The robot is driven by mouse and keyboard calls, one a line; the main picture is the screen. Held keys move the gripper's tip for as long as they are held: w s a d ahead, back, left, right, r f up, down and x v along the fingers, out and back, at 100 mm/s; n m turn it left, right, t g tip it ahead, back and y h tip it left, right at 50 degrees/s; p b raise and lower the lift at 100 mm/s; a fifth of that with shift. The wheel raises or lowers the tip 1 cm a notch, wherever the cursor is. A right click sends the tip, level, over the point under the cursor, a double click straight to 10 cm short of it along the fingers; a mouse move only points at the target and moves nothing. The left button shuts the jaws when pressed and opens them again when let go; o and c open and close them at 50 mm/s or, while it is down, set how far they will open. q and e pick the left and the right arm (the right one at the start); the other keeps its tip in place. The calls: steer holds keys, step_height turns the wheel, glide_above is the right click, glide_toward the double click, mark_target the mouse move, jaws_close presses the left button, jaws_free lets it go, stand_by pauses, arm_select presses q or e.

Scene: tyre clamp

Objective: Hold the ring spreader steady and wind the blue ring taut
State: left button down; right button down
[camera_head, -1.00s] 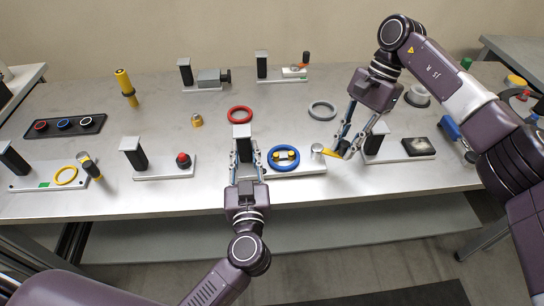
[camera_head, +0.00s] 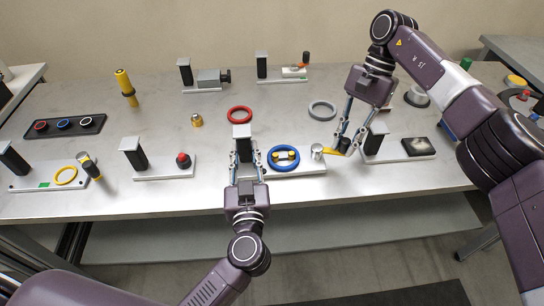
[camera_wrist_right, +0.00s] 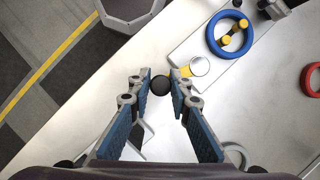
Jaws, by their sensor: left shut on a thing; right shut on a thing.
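The ring spreader is a pale plate (camera_head: 306,170) with a black post (camera_head: 243,149) on its left, two yellow pegs (camera_head: 285,155) and a silver cylinder (camera_head: 317,152) with a yellow crank arm (camera_head: 332,151). The blue ring (camera_head: 271,164) lies around both pegs and looks round; it also shows in the right wrist view (camera_wrist_right: 212,42). I cannot tell whether the pegs touch it. My left gripper (camera_head: 244,158) is shut on the post. My right gripper (camera_head: 344,149) is shut on the crank's black knob (camera_wrist_right: 160,85), right of the cylinder.
A red ring (camera_head: 239,114) lies behind the spreader and a grey ring (camera_head: 322,110) behind my right gripper. A plate with a black post and dark pad (camera_head: 418,147) stands close on the right. A plate with a red knob (camera_head: 183,160) stands to the left.

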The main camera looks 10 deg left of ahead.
steer(key=shift+w+n, duration=0.25)
steer(key=shift+n, duration=0.05)
steer(key=shift+w+n, duration=0.2)
steer(key=shift+n, duration=0.2)
steer(key=shift+r, duration=0.1)
steer(key=c, duration=1.8)
jaws_free()
steer(key=shift+o, duration=0.2)
steer(key=shift+r, duration=3.4)
